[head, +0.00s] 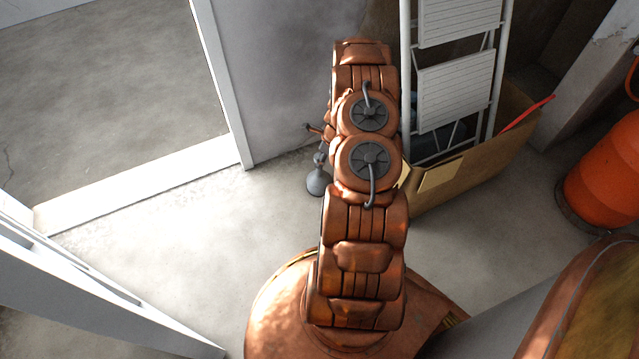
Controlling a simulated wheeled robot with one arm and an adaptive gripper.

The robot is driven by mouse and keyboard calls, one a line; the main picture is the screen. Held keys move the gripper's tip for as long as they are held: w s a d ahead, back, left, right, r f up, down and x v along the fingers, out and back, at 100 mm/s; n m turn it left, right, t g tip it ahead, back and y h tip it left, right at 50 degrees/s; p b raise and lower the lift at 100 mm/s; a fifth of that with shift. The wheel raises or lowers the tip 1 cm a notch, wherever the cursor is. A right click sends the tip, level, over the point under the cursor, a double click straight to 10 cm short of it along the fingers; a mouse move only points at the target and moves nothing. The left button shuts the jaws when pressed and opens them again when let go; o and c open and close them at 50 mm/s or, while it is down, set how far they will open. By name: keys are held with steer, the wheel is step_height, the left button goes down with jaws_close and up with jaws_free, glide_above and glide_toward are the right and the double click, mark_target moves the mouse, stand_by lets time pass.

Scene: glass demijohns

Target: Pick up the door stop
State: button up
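A small grey object with a wide cone-shaped base and a thin upright neck, which looks like the door stop (316,183), stands on the concrete floor near the wall, just left of my arm. Its right edge is close to the arm's outline in the picture. My gripper (318,131) is mostly hidden behind my arm links; only small copper-coloured parts stick out to the left, above the door stop in the picture. I cannot see whether they touch it, or whether the fingers are open or shut.
A cardboard box (470,178) and a white stepladder (458,88) stand right of my arm. An orange barrel (604,175) is at the far right. A doorway with a white frame (222,85) is at the left. The floor left of the door stop is clear.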

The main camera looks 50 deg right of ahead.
mark_target(319, 173)
steer(key=b+x, duration=0.2)
steer(key=x, duration=0.3)
steer(key=shift+f, duration=0.1)
jaws_close()
stand_by(0.3)
stand_by(0.4)
